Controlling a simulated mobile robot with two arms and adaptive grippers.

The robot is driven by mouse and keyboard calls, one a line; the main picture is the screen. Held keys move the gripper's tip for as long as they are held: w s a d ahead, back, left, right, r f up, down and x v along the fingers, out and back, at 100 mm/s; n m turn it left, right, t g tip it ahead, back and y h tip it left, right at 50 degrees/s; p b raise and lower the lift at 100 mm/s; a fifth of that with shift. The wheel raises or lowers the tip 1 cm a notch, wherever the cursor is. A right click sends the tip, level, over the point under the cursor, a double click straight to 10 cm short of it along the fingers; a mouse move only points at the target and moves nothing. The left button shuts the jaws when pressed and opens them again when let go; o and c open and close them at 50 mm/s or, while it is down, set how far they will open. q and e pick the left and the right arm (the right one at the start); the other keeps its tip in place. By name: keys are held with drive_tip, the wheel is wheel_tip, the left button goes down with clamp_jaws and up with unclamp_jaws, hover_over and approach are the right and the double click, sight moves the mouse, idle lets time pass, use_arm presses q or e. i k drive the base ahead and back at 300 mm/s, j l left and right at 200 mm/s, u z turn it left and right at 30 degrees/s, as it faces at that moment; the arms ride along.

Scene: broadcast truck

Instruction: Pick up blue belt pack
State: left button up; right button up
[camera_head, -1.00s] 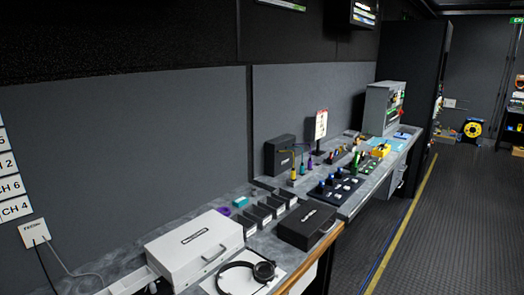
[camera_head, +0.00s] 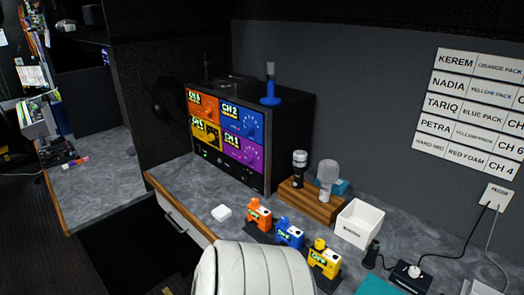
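The blue belt pack (camera_head: 289,233) stands on the grey counter in the head view, in a row between an orange belt pack (camera_head: 259,214) and a yellow belt pack (camera_head: 323,258). The packs seem to sit in dark holders. A white ribbed, rounded object, like a chair back (camera_head: 252,268), rises in front of the row and comes close to the blue pack's lower left in the picture. Neither of my grippers is in view.
Behind the packs are a wooden block with microphones (camera_head: 304,198), a white bin (camera_head: 359,223) and a monitor with coloured channel panels (camera_head: 226,132). Wall labels (camera_head: 470,105) hang at right.

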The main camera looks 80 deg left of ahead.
sight(291, 234)
drive_tip(key=u, duration=2.35)
